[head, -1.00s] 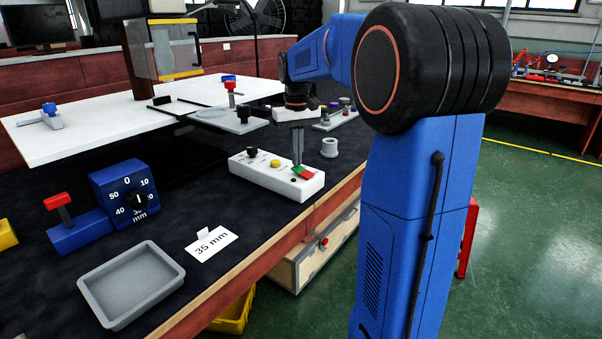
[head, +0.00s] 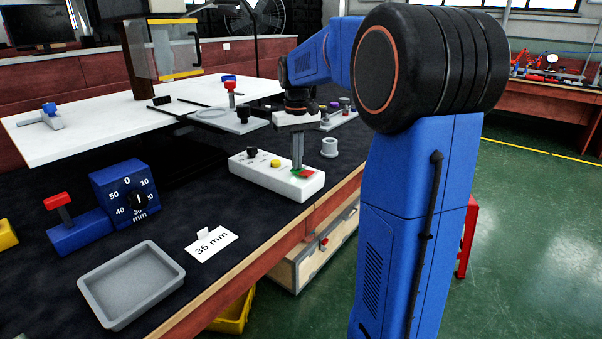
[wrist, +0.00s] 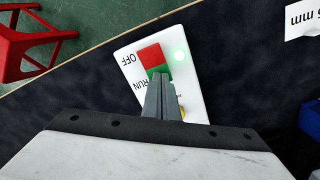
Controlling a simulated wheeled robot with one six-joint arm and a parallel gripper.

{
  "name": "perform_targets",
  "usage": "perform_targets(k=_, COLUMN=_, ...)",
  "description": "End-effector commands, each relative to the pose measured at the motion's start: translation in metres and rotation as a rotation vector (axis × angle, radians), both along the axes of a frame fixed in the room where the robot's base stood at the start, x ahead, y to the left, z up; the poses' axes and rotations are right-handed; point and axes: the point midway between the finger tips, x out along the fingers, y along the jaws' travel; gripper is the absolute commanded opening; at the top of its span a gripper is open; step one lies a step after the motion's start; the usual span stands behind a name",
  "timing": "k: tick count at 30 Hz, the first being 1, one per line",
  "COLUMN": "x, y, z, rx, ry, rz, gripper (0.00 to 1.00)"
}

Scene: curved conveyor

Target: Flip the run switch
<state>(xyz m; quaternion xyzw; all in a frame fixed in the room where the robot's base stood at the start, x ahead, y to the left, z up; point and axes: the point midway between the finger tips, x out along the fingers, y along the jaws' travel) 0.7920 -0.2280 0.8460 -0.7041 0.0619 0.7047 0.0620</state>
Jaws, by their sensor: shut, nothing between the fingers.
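The run switch (wrist: 151,57) is a rocker with a red half by the word OFF and a green half by the word RUN. It sits on a white control box (head: 252,171) on the dark bench. In the head view the switch (head: 305,173) is at the box's right end.
The box also carries a black knob (head: 252,152) and a yellow button (head: 275,163). A grey ring (head: 329,147) stands to its right. A grey tray (head: 131,284), a 35 mm card (head: 211,244) and a blue dial block (head: 125,193) lie to the left.

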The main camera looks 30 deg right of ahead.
Motion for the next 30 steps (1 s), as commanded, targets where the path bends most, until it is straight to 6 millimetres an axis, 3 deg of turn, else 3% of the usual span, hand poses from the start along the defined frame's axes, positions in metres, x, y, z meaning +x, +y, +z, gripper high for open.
perform_targets(k=8, x=0.000, y=0.000, z=0.003, rx=0.000, ry=-0.001, rz=0.000, gripper=0.00)
perform_targets(k=30, x=0.000, y=0.000, z=0.051, rx=0.000, ry=-0.002, rz=0.000, gripper=0.00)
